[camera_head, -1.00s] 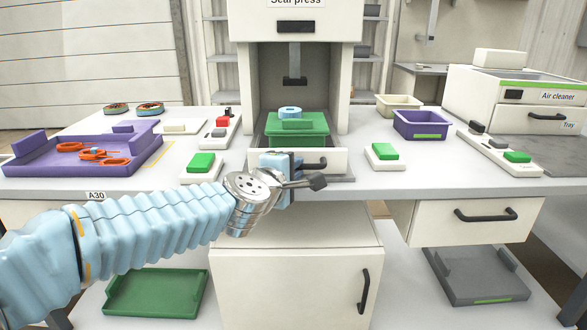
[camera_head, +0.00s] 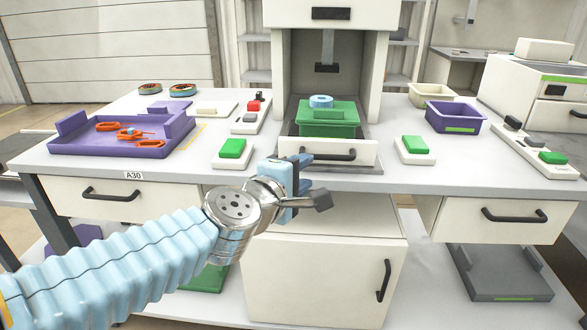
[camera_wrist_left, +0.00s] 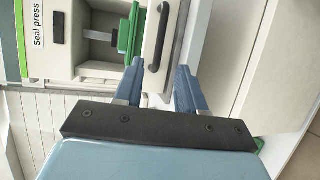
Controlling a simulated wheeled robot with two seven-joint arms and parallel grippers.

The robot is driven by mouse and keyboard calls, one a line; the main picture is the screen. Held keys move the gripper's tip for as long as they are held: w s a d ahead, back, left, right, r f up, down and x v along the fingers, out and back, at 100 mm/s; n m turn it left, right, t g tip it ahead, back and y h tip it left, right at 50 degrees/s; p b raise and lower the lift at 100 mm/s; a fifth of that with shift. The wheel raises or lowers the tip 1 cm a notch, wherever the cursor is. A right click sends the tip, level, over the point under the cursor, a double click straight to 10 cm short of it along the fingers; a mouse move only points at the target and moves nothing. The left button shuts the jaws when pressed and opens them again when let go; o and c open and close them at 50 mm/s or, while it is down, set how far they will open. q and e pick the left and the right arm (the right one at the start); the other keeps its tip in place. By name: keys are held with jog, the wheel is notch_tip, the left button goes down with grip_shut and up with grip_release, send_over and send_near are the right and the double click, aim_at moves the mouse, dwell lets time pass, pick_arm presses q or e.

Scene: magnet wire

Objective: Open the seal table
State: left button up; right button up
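The seal table is the white drawer-like front (camera_head: 289,149) at the base of the seal press, with a dark bar handle (camera_head: 334,156). A green tray (camera_head: 342,130) sits on it with a blue ring (camera_head: 320,101) on top. My left gripper (camera_head: 296,182) is in front of the table edge, below and left of the handle. My right gripper is not in view.
Green push buttons stand left (camera_head: 232,148) and right (camera_head: 414,144) of the seal table. A purple tray (camera_head: 75,148) with orange parts is at left, and a purple bin (camera_head: 456,117) at right. A white cabinet (camera_head: 320,280) stands below the worktop.

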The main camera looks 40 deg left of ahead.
pick_arm(q)
jog(key=shift+p+v, duration=0.4)
jog(key=shift+v, duration=1.35)
jog(key=w+d+f+m+g+h, duration=0.1)
jog(key=w+d+f+m+g, duration=0.15)
jog(key=f, duration=0.75)
jog(key=w+d+f+m+g+h, duration=0.1)
jog(key=w+f+m+g+h, duration=0.2)
jog(key=f, duration=0.6)
jog(key=w+d+f+m+g, duration=0.2)
jog(key=w+f+m, duration=0.15)
jog(key=f, duration=0.65)
jog(key=s+d+f+m+g+h, duration=0.1)
jog(key=s+d+f+m+g, duration=0.1)
jog(key=f, duration=0.6)
jog(key=s+d+f+m+g, duration=0.3)
jog(key=s+d+f+m, duration=0.1)
jog(key=s+d+f, duration=0.3)
jog(key=s+d+f+m+g+h, duration=0.1)
jog(key=s+d+f+m, duration=0.3)
jog(key=f, duration=0.6)
jog(key=shift+s+d+g+h, duration=0.3)
jog(key=shift+s+g, duration=0.45)
jog(key=shift+s, duration=0.15)
